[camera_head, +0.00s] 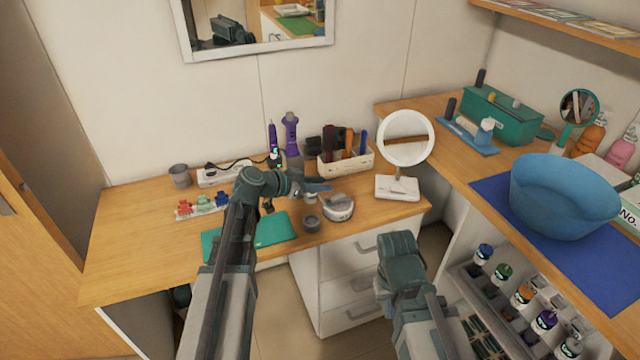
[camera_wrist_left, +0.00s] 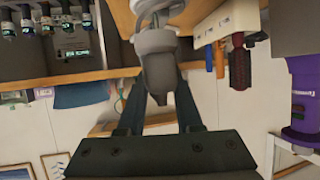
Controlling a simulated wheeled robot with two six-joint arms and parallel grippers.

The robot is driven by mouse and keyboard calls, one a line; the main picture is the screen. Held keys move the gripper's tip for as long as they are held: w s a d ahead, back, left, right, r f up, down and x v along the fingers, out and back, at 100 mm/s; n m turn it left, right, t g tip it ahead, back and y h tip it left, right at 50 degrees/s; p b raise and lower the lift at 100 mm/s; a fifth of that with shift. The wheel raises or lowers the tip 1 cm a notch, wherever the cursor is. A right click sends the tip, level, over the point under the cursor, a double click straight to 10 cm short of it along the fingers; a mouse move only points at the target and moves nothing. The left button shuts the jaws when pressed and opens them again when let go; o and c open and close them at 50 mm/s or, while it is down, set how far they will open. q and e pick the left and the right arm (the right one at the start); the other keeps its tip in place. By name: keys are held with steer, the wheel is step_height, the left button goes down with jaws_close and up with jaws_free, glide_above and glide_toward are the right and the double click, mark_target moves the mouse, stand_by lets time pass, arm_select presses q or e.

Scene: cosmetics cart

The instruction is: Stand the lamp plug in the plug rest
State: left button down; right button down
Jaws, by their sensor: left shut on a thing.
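My left gripper (camera_head: 318,188) is over the wooden counter, in front of the white basket. It is shut on a small grey tapered piece, which I take for the lamp plug (camera_wrist_left: 158,75); it shows between the fingers in the left wrist view. The white ring lamp (camera_head: 399,188) stands to the right. My right gripper (camera_head: 400,250) is low, in front of the drawers; its fingers are hidden.
A white and grey round device (camera_head: 338,207) stands close right of the cup. A teal mat (camera_head: 265,230) lies to the left. The basket (camera_head: 346,163) of brushes and purple tools (camera_head: 290,135) stand behind. A power strip (camera_head: 225,174) lies at the back left.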

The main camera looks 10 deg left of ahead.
arm_select(q)
steer(key=b, duration=0.6)
glide_above(330, 208)
steer(key=s+a, duration=0.3)
steer(key=shift+w+d+f, duration=0.15)
steer(key=shift+f, duration=1.35)
steer(key=shift+w+d+f, duration=0.1)
steer(key=shift+f, duration=1.35)
steer(key=shift+g+p, duration=0.3)
steer(key=shift+p, duration=0.05)
steer(key=shift+f+b, duration=1.8)
steer(key=shift+b, duration=0.05)
steer(key=c, duration=0.5)
jaws_free()
steer(key=shift+r, duration=0.1)
steer(key=shift+s, duration=0.1)
steer(key=shift+p+v, duration=3.05)
steer(key=shift+v, duration=3.8)
steer(key=shift+a, duration=0.15)
